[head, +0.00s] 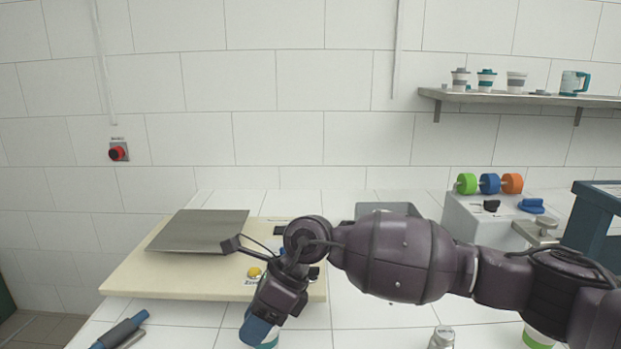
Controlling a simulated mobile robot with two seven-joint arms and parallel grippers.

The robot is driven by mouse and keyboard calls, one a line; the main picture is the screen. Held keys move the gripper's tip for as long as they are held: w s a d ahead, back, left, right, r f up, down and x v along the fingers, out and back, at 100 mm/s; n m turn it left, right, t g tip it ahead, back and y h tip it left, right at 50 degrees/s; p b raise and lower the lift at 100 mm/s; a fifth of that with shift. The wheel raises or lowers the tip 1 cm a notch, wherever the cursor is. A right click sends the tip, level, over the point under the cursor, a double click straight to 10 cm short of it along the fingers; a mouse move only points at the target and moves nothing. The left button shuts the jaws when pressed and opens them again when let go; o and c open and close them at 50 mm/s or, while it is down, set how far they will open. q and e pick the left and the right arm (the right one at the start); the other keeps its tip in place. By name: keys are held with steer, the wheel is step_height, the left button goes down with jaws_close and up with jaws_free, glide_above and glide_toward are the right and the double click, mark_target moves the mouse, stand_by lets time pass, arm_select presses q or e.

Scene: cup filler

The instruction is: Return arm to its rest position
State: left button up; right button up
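My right arm reaches in from the right edge across the front of the table, its forearm passing in front of a grey bin. My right gripper (260,330) points down at the bottom middle, its blue finger part seen from the side. A teal and white item (270,341), perhaps a cup, shows right beside the fingertip and is mostly cut off by the frame. Whether the gripper holds it cannot be told. A dark part with a blue tip at the lower left looks like my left gripper (124,330); its opening is not clear.
A cream board (150,281) carries a grey metal plate (200,231) and a yellow button (254,272). The grey bin (385,209) stands behind my arm. A white dispenser (465,217) with coloured knobs stands right. A wall shelf (520,98) holds cups and a jug.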

steer(key=s+a+r+m+y, duration=0.5)
steer(key=s+m+y, duration=0.15)
steer(key=y, duration=0.45)
steer(key=w+d+r+m+t+y, duration=0.3)
steer(key=d+m+t, duration=0.4)
steer(key=m+t, duration=0.7)
steer(key=w+d+f+m+t+h, duration=0.2)
steer(key=d+f+m+t+h, duration=0.25)
steer(key=d+m+h, duration=0.45)
steer(key=w+d+f+m+t+h, duration=0.1)
steer(key=d+f+m+t+h, duration=0.2)
steer(key=d+f+m+h, duration=0.55)
steer(key=s+d+f+m+g+h, duration=0.3)
steer(key=s+d+f+m+g, duration=0.4)
steer(key=s+d+f+m, duration=0.25)
steer(key=s+d+f+m+g, duration=0.3)
steer(key=s+d+g, duration=0.1)
steer(key=s, duration=0.6)
steer(key=s+d+f+m+g, duration=0.3)
steer(key=s+f+g, duration=0.15)
steer(key=s, duration=0.55)
steer(key=w+f+n+t, duration=0.1)
steer(key=w+f+t, duration=0.6)
steer(key=w+t, duration=0.1)
steer(key=shift+w+f, duration=0.25)
steer(key=shift+w, duration=0.1)
